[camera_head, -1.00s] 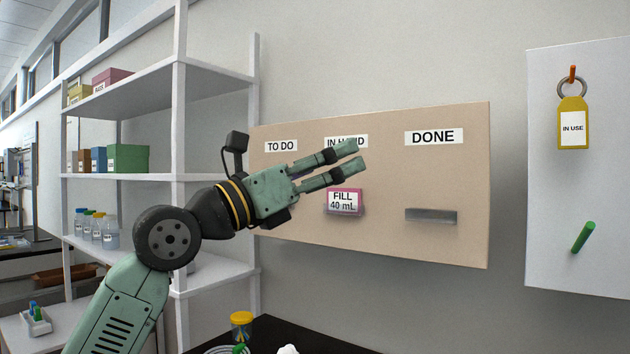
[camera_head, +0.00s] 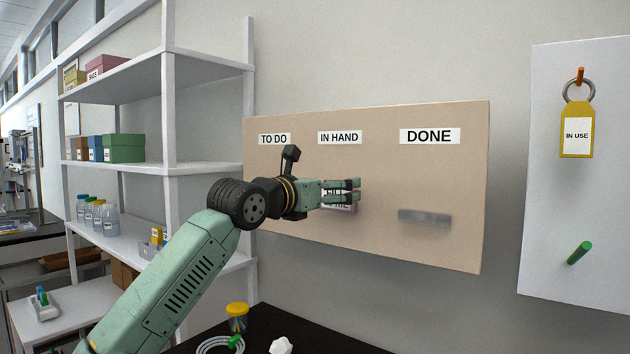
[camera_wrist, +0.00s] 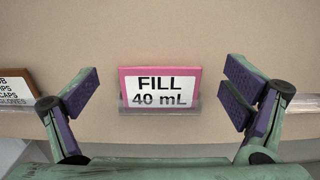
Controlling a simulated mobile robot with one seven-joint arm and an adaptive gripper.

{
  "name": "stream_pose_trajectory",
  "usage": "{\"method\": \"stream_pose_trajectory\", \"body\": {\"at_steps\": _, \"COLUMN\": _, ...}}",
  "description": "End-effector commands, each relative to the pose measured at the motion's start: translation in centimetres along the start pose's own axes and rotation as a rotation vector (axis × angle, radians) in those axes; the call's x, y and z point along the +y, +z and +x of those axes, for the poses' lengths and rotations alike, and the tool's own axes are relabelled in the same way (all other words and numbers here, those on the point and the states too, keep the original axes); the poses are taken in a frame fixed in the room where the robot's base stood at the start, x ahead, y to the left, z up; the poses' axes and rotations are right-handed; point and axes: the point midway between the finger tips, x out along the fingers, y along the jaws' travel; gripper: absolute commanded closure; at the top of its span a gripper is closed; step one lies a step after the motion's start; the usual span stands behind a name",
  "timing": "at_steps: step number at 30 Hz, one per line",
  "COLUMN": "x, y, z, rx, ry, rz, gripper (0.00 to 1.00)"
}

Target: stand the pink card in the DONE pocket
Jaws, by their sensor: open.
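The pink card (camera_wrist: 160,75), reading "FILL 40 mL", stands in a clear pocket (camera_wrist: 158,110) on the tan board (camera_head: 375,240). In the head view the card (camera_head: 340,207) is under the IN HAND label (camera_head: 340,137), mostly hidden behind my gripper (camera_head: 355,190). In the wrist view my gripper (camera_wrist: 160,92) is open, its fingers either side of the card with a gap on both sides. I cannot tell how far the fingertips are from the board. The DONE pocket (camera_head: 425,218), a grey strip below the DONE label (camera_head: 430,136), is empty.
Another card (camera_wrist: 16,90) sits in a pocket at the left of the wrist view. Shelves (camera_head: 200,165) stand left of the board. A white panel (camera_head: 555,230) with a yellow tag (camera_head: 576,130) and green peg (camera_head: 579,252) is at the right. A yellow-lidded jar (camera_head: 237,312) stands below.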

Motion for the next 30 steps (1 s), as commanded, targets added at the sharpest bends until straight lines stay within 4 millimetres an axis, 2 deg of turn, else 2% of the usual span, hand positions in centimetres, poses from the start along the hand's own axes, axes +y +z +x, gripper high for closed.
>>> {"method": "stream_pose_trajectory", "body": {"at_steps": 5, "x": 0.0, "y": 0.0, "z": 1.4, "rx": 0.001, "ry": 0.0, "rz": -0.001, "gripper": 0.06}}
{"method": "stream_pose_trajectory", "body": {"at_steps": 14, "x": 0.0, "y": -0.1, "z": 1.6, "rx": 0.0, "ry": 0.0, "rz": 0.0, "gripper": 0.06}}
{"method": "stream_pose_trajectory", "body": {"at_steps": 30, "x": 0.0, "y": -0.1, "z": 1.5, "rx": 0.0, "ry": 0.0, "rz": 0.0, "gripper": 0.41}}
